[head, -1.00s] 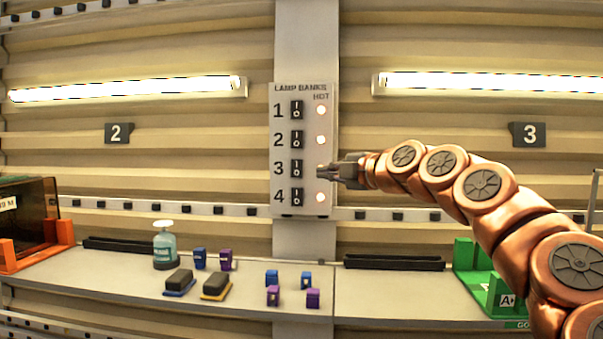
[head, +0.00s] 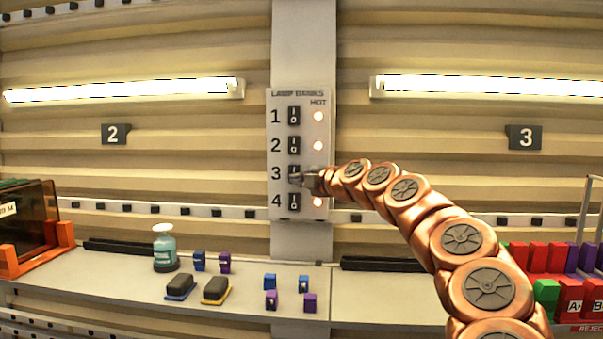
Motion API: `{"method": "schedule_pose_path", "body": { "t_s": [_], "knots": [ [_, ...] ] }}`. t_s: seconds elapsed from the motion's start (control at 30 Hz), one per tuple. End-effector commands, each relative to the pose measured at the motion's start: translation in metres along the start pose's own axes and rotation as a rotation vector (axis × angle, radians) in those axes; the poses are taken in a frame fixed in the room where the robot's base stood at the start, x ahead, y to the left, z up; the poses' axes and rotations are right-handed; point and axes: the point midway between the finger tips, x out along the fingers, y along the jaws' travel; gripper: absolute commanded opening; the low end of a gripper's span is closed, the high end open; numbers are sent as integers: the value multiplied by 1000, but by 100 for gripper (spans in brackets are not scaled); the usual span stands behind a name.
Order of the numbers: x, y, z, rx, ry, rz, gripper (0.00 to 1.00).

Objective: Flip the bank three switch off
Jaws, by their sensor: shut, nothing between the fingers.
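The lamp banks panel (head: 272,222) is a grey plate on the wall column, with rocker switches numbered 1 to 4 and a column of lit lamps under "HOT". The bank three switch (head: 293,171) is black, in the third row. My gripper (head: 297,180) is shut and empty, its tips at the lower part of that switch. I cannot tell whether they touch it. The gripper hides part of the switch and the bank three lamp. The bank four switch (head: 292,202) is just below my gripper. The lamps for banks one, two and four glow.
Lit tube lamps hang left (head: 125,90) and right (head: 490,86). Below, the bench (head: 365,310) carries a bottle (head: 165,250), two erasers, and several small blue and purple blocks. An orange rack (head: 62,236) stands left, red bins (head: 570,300) right. Space before the panel is otherwise clear.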

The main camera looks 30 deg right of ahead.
Motion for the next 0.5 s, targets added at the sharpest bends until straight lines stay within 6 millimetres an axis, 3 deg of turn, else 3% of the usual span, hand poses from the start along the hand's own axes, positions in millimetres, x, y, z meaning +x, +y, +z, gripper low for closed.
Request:
{"method": "schedule_pose_path", "body": {
  "t_s": [0.5],
  "knots": [
    [12,-1,10,-2,1,-1,0]
  ]
}}
